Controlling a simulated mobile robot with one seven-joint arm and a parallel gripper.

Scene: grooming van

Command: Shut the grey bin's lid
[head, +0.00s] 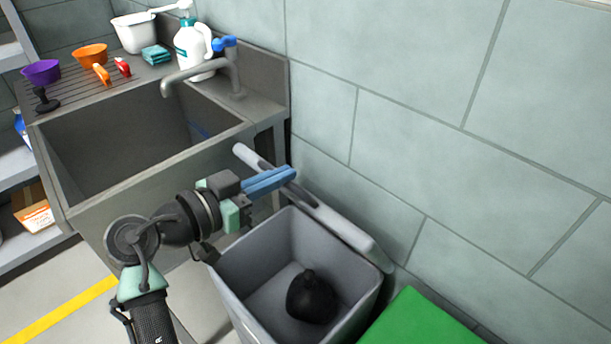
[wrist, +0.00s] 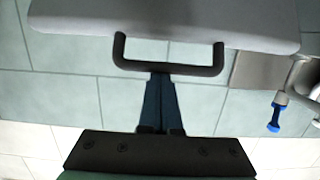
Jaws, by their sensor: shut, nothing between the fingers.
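The grey bin (head: 228,282) stands open below the tiled wall. Its lid (head: 345,232) is raised at the wall side and seen nearly edge-on in the head view. The lid also fills the top of the wrist view (wrist: 80,15), with a dark U-shaped handle (wrist: 170,68) on its edge. My gripper (head: 290,174) is shut and empty, its blue fingers over the bin's sink side, beside the raised lid. In the wrist view the fingertips (wrist: 160,77) meet the handle's bar in the picture; I cannot tell whether they touch it.
A black bag (head: 311,297) lies inside the bin. A metal sink (head: 160,165) with a tap (head: 205,72) stands to the left, with bowls and bottles on its drainboard. A green box (head: 415,320) is right of the bin. The wall is close behind the lid.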

